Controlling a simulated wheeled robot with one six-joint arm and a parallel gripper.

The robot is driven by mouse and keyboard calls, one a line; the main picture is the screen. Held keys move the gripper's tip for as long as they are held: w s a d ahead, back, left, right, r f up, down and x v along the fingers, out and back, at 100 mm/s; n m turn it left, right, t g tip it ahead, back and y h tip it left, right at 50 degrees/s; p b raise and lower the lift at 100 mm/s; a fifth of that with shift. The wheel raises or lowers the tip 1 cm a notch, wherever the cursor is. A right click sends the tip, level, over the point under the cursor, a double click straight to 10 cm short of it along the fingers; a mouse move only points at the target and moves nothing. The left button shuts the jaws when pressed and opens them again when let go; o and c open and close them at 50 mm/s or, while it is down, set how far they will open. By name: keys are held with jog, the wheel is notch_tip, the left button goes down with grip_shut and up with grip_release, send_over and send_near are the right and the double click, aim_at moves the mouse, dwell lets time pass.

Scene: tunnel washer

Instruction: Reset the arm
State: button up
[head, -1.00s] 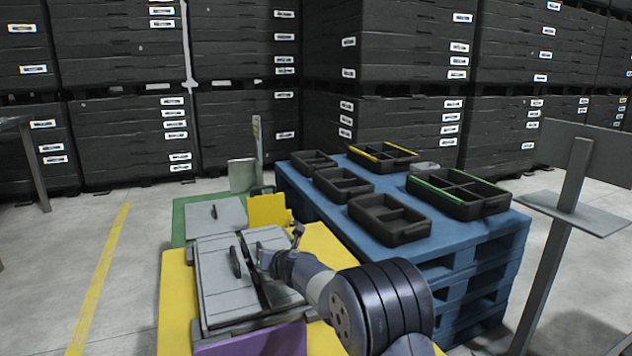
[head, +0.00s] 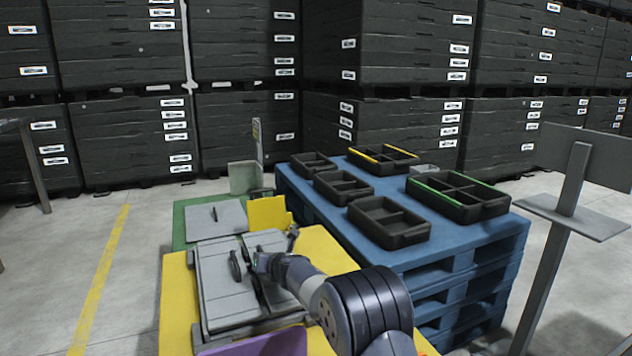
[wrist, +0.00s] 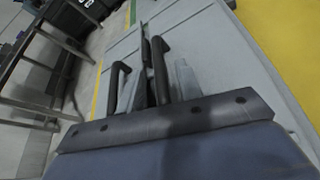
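My arm reaches over a grey two-panel lid or case (head: 218,300) on a yellow surface in the head view. My gripper (wrist: 158,82) is low over the grey panels, and its fingertips are mostly hidden by my wrist in the head view. In the wrist view two grey fingers stand apart, with a dark upright handle (wrist: 158,70) between them in the picture. A second dark handle (wrist: 115,85) is at the left; a handle also shows in the head view (head: 235,265). I cannot tell whether the fingers touch either handle.
A blue pallet stack (head: 460,240) with several black trays stands to the right. A grey sign post (head: 560,215) is at far right. Open floor (head: 130,290) lies left.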

jog(key=shift+w+a+p, duration=0.25)
jog(key=shift+w+p, duration=0.25)
jog(key=shift+w, duration=0.1)
jog(key=shift+w+a+p, duration=0.25)
jog(key=shift+w+p, duration=0.2)
jog(key=shift+w, duration=0.1)
jog(key=d+r+m+y+p, duration=0.1)
jog(key=w+d+r+m+p, duration=0.1)
jog(key=d+r, duration=0.1)
jog(key=shift+r+m+y, duration=0.2)
jog(key=shift+m+y, duration=0.2)
jog(key=w+d+r+m+t+y+p, duration=0.1)
jog(key=w+d+m+y, duration=0.2)
jog(key=d+m, duration=0.6)
jog(key=shift+w+r+y, duration=0.4)
jog(key=shift+y, duration=0.3)
jog(key=shift+a, duration=0.1)
